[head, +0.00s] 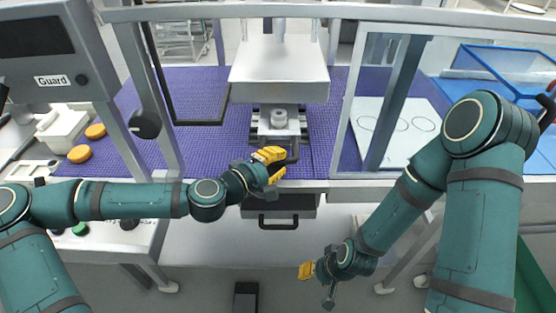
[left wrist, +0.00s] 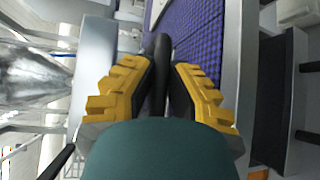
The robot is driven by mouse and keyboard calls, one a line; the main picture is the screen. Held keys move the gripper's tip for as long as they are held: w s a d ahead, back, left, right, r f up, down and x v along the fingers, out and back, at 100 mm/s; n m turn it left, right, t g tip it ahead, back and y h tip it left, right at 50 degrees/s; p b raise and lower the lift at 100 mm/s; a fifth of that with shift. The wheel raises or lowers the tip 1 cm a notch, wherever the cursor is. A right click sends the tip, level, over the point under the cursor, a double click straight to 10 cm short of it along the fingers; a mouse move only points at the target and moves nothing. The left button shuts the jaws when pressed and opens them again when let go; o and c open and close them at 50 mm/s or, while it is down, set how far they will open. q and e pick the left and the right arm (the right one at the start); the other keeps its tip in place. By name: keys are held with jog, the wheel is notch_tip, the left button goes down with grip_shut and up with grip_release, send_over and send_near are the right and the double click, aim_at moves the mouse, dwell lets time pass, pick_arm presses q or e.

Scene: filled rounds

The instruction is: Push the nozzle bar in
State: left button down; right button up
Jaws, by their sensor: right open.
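The nozzle bar is a dark handle (head: 295,150) at the front of the small grey nozzle unit (head: 279,124), below the white machine head. My left gripper (head: 272,163) has its yellow fingers at this bar, and they cover part of it in the head view. In the left wrist view the dark bar (left wrist: 161,50) runs between the two fingers, whose dark pads look closed against it. My right gripper (head: 305,270) is open and empty, low in front of the machine, well away from the bar.
A white machine head (head: 280,70) hangs above the purple belt (head: 208,115). A dark-handled drawer (head: 278,220) is below the left gripper. Frame posts stand on both sides. Orange rounds (head: 79,153) lie at the left, and a blue tray (head: 500,72) is at the right.

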aim_at(276, 136)
pick_arm(q)
jog(key=w, duration=0.8)
jog(key=shift+w+d, duration=0.1)
jog(key=shift+w+r, duration=0.1)
jog(key=shift+w, duration=0.35)
jog(key=c, duration=1.1)
grip_release()
jog(key=shift+w, duration=0.1)
jog(key=shift+c, duration=0.2)
jog(key=shift+o, duration=1)
jog(key=shift+w, duration=0.1)
jog(key=v, duration=1.2)
